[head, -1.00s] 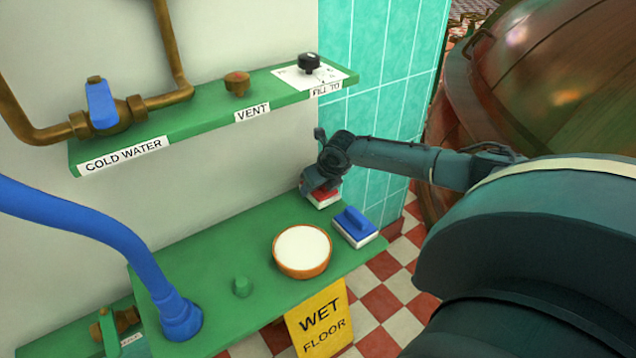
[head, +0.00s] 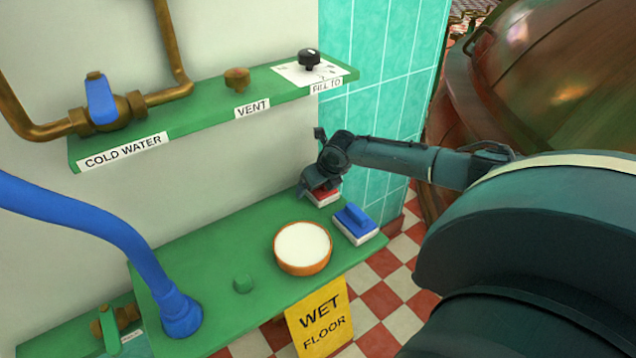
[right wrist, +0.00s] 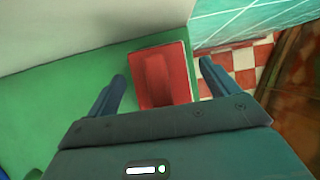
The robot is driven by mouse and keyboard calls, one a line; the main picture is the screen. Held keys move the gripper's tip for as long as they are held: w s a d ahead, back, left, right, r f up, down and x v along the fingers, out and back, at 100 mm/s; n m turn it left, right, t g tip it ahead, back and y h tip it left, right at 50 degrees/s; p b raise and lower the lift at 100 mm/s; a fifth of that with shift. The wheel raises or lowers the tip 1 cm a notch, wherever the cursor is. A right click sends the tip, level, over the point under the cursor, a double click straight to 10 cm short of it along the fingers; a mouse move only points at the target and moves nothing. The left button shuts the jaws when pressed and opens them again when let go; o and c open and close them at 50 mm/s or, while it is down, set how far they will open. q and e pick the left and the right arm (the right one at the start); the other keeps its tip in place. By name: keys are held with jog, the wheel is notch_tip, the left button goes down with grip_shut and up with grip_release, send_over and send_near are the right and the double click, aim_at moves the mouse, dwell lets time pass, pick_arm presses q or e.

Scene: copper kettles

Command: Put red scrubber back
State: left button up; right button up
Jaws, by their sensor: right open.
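The red scrubber (head: 323,196) has a red top and a pale base. It rests on the green lower shelf (head: 225,255) near its far right end, close to the wall. My right gripper (head: 318,186) is right above it and partly covers it in the head view. In the right wrist view, the red scrubber (right wrist: 160,75) lies between and just ahead of the two fingers (right wrist: 160,86), which are spread apart. No contact between fingers and scrubber shows. My left gripper is not in view.
A blue scrubber (head: 354,223) sits to the right of the red one. A blue hose (head: 130,240) rises at left. The upper shelf (head: 200,117) carries valves and knobs.

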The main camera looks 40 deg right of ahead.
jog(key=shift+s+r, duration=0.15)
jog(key=shift+r, duration=0.2)
pick_arm(q)
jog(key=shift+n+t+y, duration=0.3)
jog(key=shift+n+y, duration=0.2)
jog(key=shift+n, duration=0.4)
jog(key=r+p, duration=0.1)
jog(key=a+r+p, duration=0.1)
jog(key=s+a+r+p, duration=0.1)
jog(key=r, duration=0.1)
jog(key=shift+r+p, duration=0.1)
jog(key=shift+p, duration=0.25)
pick_arm(e)
jog(key=v, duration=1.2)
jog(key=shift+r, duration=0.15)
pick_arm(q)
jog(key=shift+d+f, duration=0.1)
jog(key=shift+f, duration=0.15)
pick_arm(e)
jog(key=shift+s, duration=0.1)
